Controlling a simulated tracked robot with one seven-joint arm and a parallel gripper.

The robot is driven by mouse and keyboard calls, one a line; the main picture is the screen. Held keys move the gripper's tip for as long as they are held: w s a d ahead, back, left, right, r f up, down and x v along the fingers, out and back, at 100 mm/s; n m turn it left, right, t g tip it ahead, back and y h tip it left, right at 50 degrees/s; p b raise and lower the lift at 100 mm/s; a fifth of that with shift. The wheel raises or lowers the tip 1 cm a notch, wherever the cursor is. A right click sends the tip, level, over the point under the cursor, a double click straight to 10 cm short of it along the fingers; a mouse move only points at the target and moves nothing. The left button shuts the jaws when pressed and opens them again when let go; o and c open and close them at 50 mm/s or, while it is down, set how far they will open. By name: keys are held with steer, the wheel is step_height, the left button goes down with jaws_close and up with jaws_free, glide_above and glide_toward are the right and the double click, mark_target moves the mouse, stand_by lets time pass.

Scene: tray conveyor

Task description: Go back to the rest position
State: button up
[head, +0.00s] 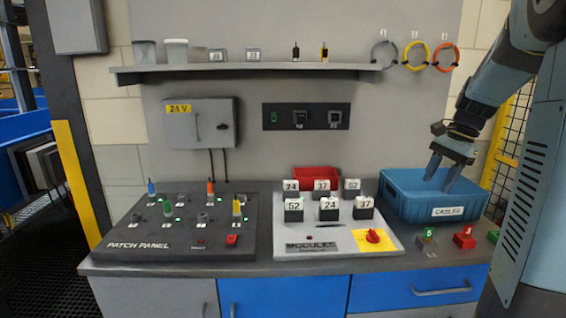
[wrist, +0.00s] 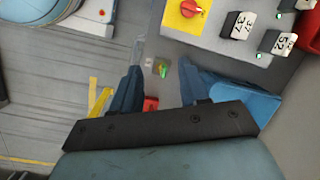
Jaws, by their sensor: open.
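My gripper (head: 442,178) is at the right of the bench, in front of and over the blue bin labelled CABLES (head: 400,205) in the head view. Its two fingers are spread apart with nothing between them. The blue bin (wrist: 258,102) is partly hidden behind the right finger there. The inside of the bin is mostly hidden.
The patch panel (head: 150,247) with coloured plugs stands at left on the bench, and the modules board (head: 290,240) with numbered blocks in the middle. A red bin (head: 318,171) is behind it. A shelf (head: 250,67) and hanging cable rings (head: 415,56) are above.

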steer(key=s+a+r+n+t+h, duration=0.1)
steer(key=s+a+n+t, duration=0.1)
steer(key=s+a+n, duration=0.4)
steer(key=s+a+r+n+t+h, duration=0.1)
steer(key=s+a+n+t+h, duration=0.1)
steer(key=s+a+n, duration=0.4)
steer(key=s+a+t, duration=0.1)
steer(key=s+a, duration=0.3)
steer(key=s, duration=0.5)
